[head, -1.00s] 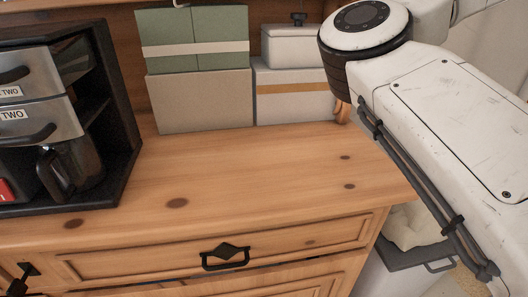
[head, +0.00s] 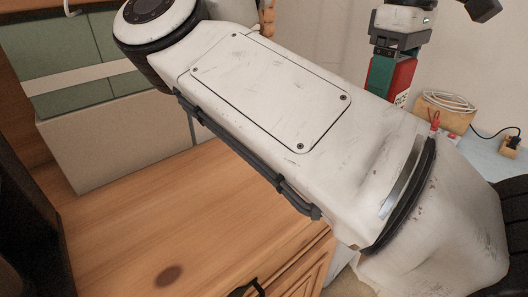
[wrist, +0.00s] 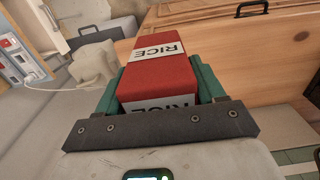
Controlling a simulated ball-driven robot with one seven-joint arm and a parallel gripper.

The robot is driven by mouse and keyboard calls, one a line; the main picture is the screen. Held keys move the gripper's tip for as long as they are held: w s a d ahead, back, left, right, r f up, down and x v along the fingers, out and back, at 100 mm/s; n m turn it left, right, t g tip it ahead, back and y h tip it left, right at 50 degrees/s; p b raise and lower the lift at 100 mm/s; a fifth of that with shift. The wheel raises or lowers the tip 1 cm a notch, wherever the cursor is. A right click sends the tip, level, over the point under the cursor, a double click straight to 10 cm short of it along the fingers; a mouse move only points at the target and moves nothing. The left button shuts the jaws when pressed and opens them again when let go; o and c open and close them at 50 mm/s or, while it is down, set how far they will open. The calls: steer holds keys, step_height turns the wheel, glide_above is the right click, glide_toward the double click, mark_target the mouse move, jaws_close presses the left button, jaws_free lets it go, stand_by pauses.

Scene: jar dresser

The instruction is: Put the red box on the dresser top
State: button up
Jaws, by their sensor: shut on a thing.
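The red box (head: 403,76), labelled RICE, is in my gripper (head: 387,68) at the upper right of the head view. In the wrist view the red box (wrist: 160,68) lies between the two green fingers of my gripper (wrist: 161,84), which are shut on its sides. The dresser top (head: 190,215) is bare wood in front of my arm in the head view. The box is to the right of the dresser top and apart from it. My arm hides part of the top.
A wooden block (head: 440,112) with a coiled white cable sits at the right. The front middle of the top is clear.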

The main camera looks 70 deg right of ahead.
steer(key=shift+w+a+f, duration=0.2)
steer(key=shift+w+f, duration=3)
steer(key=shift+w, duration=0.25)
steer(key=shift+w+a+f, duration=0.2)
steer(key=shift+w+f, duration=3)
steer(key=shift+w, duration=0.2)
steer(key=shift+f, duration=0.1)
steer(key=o, duration=1.4)
steer(key=shift+c, duration=0.2)
step_height(320, 180, up, 12)
steer(key=p, duration=0.1)
